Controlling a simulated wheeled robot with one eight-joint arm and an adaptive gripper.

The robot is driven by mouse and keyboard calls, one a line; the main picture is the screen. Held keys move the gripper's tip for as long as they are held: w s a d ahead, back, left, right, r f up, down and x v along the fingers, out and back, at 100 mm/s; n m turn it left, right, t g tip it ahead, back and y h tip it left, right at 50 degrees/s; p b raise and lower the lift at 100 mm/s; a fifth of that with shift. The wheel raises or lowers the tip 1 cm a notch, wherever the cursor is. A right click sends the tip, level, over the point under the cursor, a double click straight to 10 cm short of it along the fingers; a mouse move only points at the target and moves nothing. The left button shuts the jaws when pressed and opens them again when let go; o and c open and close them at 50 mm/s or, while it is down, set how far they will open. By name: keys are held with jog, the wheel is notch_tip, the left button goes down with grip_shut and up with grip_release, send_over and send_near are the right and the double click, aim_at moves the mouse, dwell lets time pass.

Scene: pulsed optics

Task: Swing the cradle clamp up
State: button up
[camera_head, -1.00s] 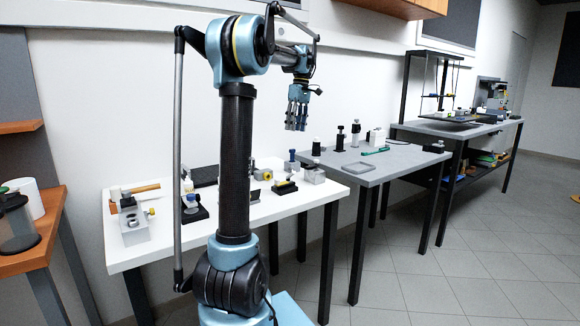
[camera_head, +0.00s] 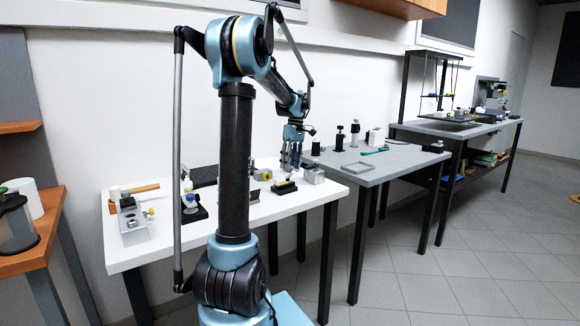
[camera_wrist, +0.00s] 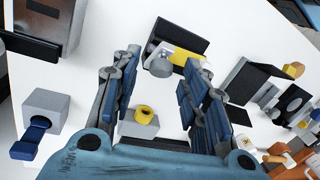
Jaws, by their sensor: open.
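My gripper (camera_head: 290,165) hangs over the right part of the white table, pointing down, with its fingers apart and empty. In the wrist view my gripper (camera_wrist: 161,65) frames a grey block with a yellow knob (camera_wrist: 145,115) and a black stand with a silver and yellow part (camera_wrist: 178,55). A grey block with a blue lever (camera_wrist: 45,118) lies left of the fingers, the lever sticking out low at its front; the grey block also shows in the head view (camera_head: 313,174). No part is clearly recognizable as the cradle clamp. I see no contact with the fingers.
The white table (camera_head: 285,210) holds several small fixtures, including a black stand (camera_head: 284,187) and an orange-handled hammer (camera_head: 144,188). A grey table (camera_head: 400,165) with black posts stands to the right. Dark fixtures (camera_wrist: 250,80) stand right of the fingers.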

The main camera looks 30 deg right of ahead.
jog(key=shift+a+f, duration=0.1)
jog(key=shift+f, duration=0.25)
jog(key=shift+c, duration=0.2)
grip_shut()
jog(key=shift+w+r+g, duration=0.1)
jog(key=shift+w+g, duration=0.6)
jog(key=shift+g, duration=0.4)
jog(key=shift+w+g, duration=0.7)
jog(key=shift+g, duration=0.4)
jog(key=shift+o, duration=0.2)
grip_release()
